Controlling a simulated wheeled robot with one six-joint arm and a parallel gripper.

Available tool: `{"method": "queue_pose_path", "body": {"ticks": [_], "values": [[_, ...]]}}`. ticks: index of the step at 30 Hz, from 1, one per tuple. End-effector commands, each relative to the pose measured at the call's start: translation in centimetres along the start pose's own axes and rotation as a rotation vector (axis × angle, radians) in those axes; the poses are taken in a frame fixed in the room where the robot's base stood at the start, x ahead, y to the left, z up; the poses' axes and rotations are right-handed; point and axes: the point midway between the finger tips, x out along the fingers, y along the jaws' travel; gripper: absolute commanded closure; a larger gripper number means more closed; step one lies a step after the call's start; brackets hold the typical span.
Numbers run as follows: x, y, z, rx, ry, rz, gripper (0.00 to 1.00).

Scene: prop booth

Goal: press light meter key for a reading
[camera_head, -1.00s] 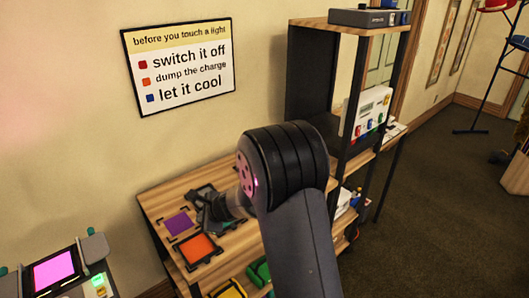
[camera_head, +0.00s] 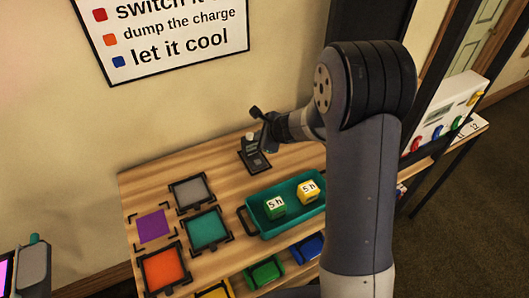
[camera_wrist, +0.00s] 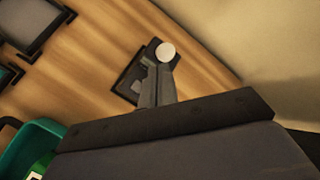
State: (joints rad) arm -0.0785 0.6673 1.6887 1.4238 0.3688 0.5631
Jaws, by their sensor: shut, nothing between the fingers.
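The light meter (camera_head: 254,160) is a small dark device with a white dome, standing near the back of the wooden table against the wall. In the wrist view the meter (camera_wrist: 130,78) lies just past my fingers, its white dome (camera_wrist: 166,52) showing beside the tips. My gripper (camera_head: 266,134) is shut and empty, right beside the meter at its right in the head view. I cannot tell whether the fingers touch it. The key is too small to make out, and my gripper partly covers the meter.
Grey (camera_head: 191,191), teal (camera_head: 207,230), orange (camera_head: 165,269) and purple (camera_head: 153,225) squares lie to the left. A dark shelf post rises behind my arm.

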Motion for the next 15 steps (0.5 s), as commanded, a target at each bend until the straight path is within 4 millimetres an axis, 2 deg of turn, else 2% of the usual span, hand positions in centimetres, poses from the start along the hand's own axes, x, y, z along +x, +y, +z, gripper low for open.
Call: {"method": "queue_pose_path", "body": {"ticks": [15], "values": [[0.39, 0.29, -0.29, 0.000, 0.000, 0.000, 1.00]]}}
